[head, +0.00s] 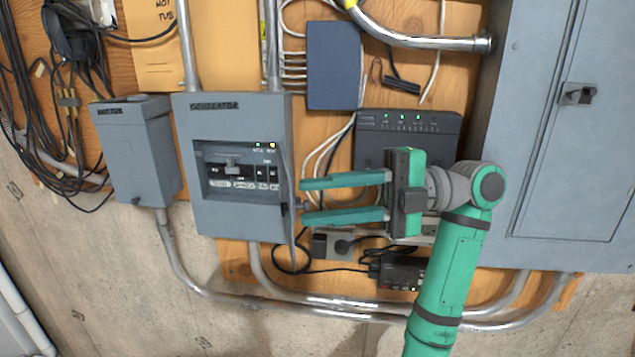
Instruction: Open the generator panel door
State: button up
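The generator panel (240,222) is a grey wall box labelled GENERATOR, left of centre in the head view. Its front has a window with switches, a lever and small lit lights. A thin edge (288,170) and a small dark latch stand at its right side. I cannot tell whether the door is fully shut or slightly ajar. My green gripper (304,201) comes in from the right, its two fingers apart and pointing left at the panel's right edge, one above the other. Nothing is between the fingers that I can make out. Contact with the panel is unclear.
A smaller grey box (135,155) stands close on the left. A dark router-like device (408,132) and a blue-grey box (334,66) are mounted behind and above my gripper. A large grey cabinet (560,140) fills the right. Metal conduit (350,308) and cables run below.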

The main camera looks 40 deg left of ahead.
jog(key=o, duration=0.4)
jog(key=r, duration=0.2)
jog(key=s+r, duration=0.1)
jog(key=r, duration=0.1)
jog(key=shift+d, duration=0.25)
jog(key=shift+c, duration=0.2)
jog(key=s+r, duration=0.1)
jog(key=s+d+r, duration=0.1)
jog(key=r, duration=0.1)
jog(key=s+r, duration=0.1)
jog(key=shift+s+d+r, duration=0.1)
jog(key=shift+d+r, duration=0.05)
jog(key=shift+d, duration=0.25)
jog(key=c, duration=0.4)
jog(key=shift+o, duration=0.2)
jog(key=s+d+r, duration=0.4)
jog(key=s, duration=0.4)
jog(key=shift+d, duration=0.15)
jog(key=shift+r, duration=0.1)
